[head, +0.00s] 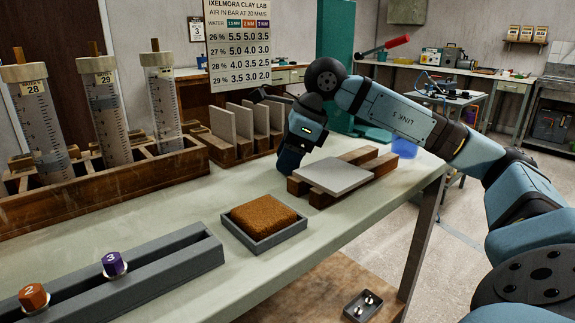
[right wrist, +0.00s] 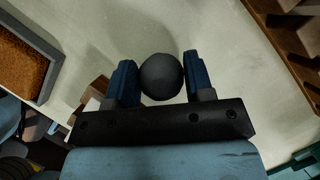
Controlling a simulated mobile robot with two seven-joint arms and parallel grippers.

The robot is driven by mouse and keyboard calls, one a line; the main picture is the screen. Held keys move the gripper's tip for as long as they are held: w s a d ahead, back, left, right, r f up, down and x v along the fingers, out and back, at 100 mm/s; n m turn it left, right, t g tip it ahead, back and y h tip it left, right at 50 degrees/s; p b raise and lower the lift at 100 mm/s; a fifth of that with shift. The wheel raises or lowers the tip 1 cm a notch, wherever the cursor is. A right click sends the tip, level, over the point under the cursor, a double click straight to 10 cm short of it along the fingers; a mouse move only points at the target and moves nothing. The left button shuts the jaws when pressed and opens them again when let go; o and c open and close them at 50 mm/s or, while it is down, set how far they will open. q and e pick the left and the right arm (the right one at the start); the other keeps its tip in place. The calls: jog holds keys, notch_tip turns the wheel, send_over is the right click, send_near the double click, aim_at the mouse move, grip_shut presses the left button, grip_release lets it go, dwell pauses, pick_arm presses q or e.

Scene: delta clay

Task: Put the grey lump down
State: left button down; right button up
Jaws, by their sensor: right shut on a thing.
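The grey lump (right wrist: 161,77) is a dark, round ball between the two blue fingers of my right gripper (right wrist: 160,80) in the right wrist view, which is shut on it. In the head view my right gripper (head: 289,162) points down over the table, behind and left of a pale grey slab (head: 335,177) on wooden blocks. The lump is hidden there. Pale table top shows behind the lump in the wrist view; I cannot tell whether the lump touches it. My left gripper is not in view.
On the table (head: 215,194) are a wooden rack of upright slabs (head: 222,125), a rack of tall cylinders (head: 105,170), a tray with a brown sponge (head: 262,235), and a grey rail (head: 120,285) with numbered knobs. Bare table lies between the sponge tray and the racks.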

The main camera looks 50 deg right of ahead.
jog(key=shift+f, duration=0.15)
jog(key=o, duration=1)
jog(key=shift+c, duration=0.2)
